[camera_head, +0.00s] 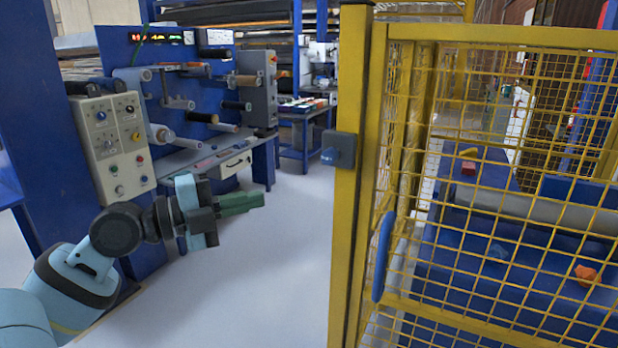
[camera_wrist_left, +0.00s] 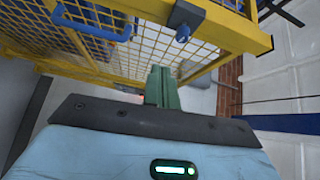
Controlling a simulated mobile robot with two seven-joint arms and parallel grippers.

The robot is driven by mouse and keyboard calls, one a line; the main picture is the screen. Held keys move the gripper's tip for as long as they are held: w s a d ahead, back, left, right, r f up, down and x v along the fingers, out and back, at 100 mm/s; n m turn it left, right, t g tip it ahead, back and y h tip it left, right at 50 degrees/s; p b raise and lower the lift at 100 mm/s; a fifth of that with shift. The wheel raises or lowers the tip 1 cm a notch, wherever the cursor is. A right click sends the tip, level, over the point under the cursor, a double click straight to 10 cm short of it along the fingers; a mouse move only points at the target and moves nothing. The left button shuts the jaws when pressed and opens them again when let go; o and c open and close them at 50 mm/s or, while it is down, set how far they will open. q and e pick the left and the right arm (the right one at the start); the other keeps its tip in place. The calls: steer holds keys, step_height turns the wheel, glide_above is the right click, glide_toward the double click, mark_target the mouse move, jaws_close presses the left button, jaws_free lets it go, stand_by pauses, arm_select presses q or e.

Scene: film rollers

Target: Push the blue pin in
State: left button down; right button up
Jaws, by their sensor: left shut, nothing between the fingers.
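The blue pin (camera_head: 328,156) sits on a dark grey latch box (camera_head: 343,146) fixed to the yellow post of a mesh fence. It sticks out a little on the box's left side. In the left wrist view, the blue pin (camera_wrist_left: 182,34) shows at the end of the box (camera_wrist_left: 187,17), above my fingertips. My left gripper (camera_head: 262,199) has green fingers, shut and empty, pointing right. It is left of and below the pin in the head view, with clear space between. The fingers also show in the wrist view (camera_wrist_left: 160,70). My right gripper is not in view.
The yellow mesh fence (camera_head: 510,180) fills the right side, with a blue handle (camera_head: 383,256) on it. Behind it is a blue machine. A blue roller machine with a grey control panel (camera_head: 112,148) stands left. White floor (camera_head: 270,290) between is clear.

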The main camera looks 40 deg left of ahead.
arm_select(q)
step_height(320, 180, up, 3)
steer(key=m+h, duration=0.1)
steer(key=m, duration=0.1)
steer(key=p, duration=0.4)
glide_toward(334, 160)
steer(key=w+d, duration=0.3)
steer(key=shift+w+a+r+p, duration=0.1)
steer(key=shift+w+p, duration=0.05)
steer(key=shift+w, duration=0.35)
steer(key=shift+w+a+r+p, duration=0.1)
steer(key=shift+w+p, duration=0.05)
steer(key=shift+w, duration=0.35)
